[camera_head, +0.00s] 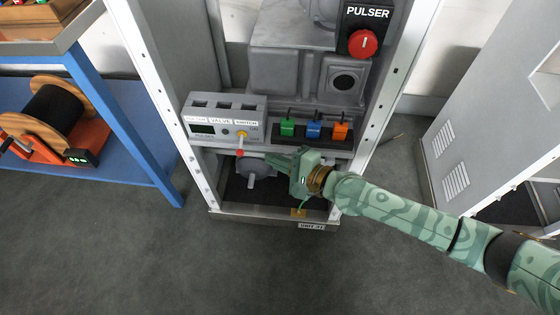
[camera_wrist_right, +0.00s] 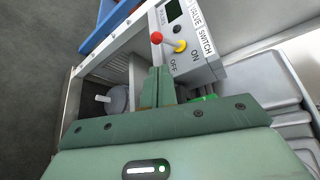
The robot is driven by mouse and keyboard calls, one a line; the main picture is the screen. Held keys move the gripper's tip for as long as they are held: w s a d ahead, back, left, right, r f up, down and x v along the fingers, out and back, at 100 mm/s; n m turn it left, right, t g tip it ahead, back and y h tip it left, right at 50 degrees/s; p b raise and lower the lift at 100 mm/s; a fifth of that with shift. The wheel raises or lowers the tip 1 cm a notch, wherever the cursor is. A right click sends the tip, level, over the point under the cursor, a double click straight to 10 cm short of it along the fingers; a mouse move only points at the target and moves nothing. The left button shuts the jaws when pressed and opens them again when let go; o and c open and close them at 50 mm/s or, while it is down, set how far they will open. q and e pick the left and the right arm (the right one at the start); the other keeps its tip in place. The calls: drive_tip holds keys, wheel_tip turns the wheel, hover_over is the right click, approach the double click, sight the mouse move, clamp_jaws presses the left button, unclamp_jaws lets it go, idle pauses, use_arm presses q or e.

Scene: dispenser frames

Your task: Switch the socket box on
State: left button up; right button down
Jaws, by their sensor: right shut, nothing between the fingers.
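The socket box (camera_head: 228,106) is a grey box with a small dark screen and VALVE and SWITCH labels, on the shelf of the metal frame. It also shows in the right wrist view (camera_wrist_right: 207,72). Its toggle has a yellow base (camera_wrist_right: 180,46) and a lever with a red ball tip (camera_wrist_right: 156,38). ON and OFF are printed beside the base. The lever juts out and down in the head view (camera_head: 240,152); which position it is in, I cannot tell. My right gripper (camera_head: 266,158) is shut and empty, its fingertips (camera_wrist_right: 158,70) close to the red tip. Contact is unclear.
Green (camera_head: 287,127), blue (camera_head: 313,130) and orange (camera_head: 340,131) plugs stand right of the box. A PULSER panel with a red knob (camera_head: 363,43) is above. White frame posts flank the gripper. A blue bench (camera_head: 140,165) stands left, a grey cabinet (camera_head: 470,125) right.

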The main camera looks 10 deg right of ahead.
sight(241, 146)
use_arm(q)
drive_tip(key=w+r, duration=0.1)
drive_tip(key=w+r+b, duration=0.1)
drive_tip(key=w, duration=0.1)
drive_tip(key=shift+w+a+r, duration=0.15)
drive_tip(key=shift+w+r, duration=0.1)
use_arm(e)
drive_tip(key=x, duration=0.6)
use_arm(q)
drive_tip(key=shift+s, duration=0.1)
drive_tip(key=s+f+p, duration=0.2)
drive_tip(key=s+f, duration=0.2)
drive_tip(key=s, duration=0.2)
drive_tip(key=shift+s+f, duration=0.15)
drive_tip(key=shift+s, duration=0.1)
use_arm(e)
drive_tip(key=shift+s+r+m+g, duration=0.2)
drive_tip(key=shift+r+m+g, duration=0.25)
drive_tip(key=shift+m+g, duration=0.05)
